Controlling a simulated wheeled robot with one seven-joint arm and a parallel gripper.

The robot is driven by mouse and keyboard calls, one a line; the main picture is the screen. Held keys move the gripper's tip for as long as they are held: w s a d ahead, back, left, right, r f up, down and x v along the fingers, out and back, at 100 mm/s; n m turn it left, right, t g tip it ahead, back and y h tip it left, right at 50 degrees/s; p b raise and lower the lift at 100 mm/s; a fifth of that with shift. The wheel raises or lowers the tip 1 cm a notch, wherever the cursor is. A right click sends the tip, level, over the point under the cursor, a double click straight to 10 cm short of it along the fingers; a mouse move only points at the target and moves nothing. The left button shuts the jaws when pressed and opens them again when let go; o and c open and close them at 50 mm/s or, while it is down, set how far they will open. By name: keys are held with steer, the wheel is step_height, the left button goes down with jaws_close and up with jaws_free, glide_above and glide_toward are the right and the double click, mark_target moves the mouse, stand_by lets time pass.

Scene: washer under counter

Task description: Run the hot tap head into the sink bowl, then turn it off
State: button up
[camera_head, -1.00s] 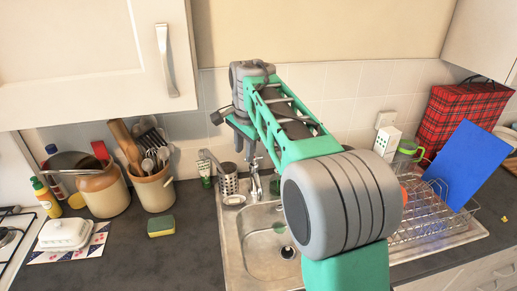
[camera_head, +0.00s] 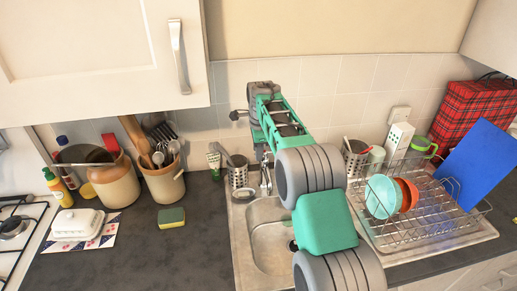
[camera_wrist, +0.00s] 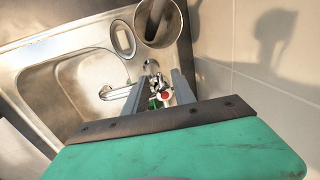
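The steel sink bowl (camera_head: 268,235) is in the middle of the head view, partly hidden by my arm. The metal tap (camera_head: 266,178) stands at its back edge, mostly hidden there. In the wrist view the tap (camera_wrist: 158,85) shows with a red-marked knob (camera_wrist: 167,97) and a small green part beside it. A thin pale spout-like bar (camera_wrist: 120,94) reaches over the sink bowl (camera_wrist: 75,85); its link to the tap is unclear. My gripper (camera_wrist: 160,78) is open, with its two grey fingers apart on either side of the tap. Contact cannot be told.
A steel utensil cup (camera_head: 238,172) stands left of the tap, close to my gripper. Another cup (camera_head: 355,158) is at the right. A wire rack (camera_head: 420,222) with bowls stands right of the sink. A sponge (camera_head: 171,218) lies left. The tiled wall (camera_wrist: 255,80) is close behind.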

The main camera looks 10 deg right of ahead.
steer(key=shift+c, duration=0.4)
jaws_close()
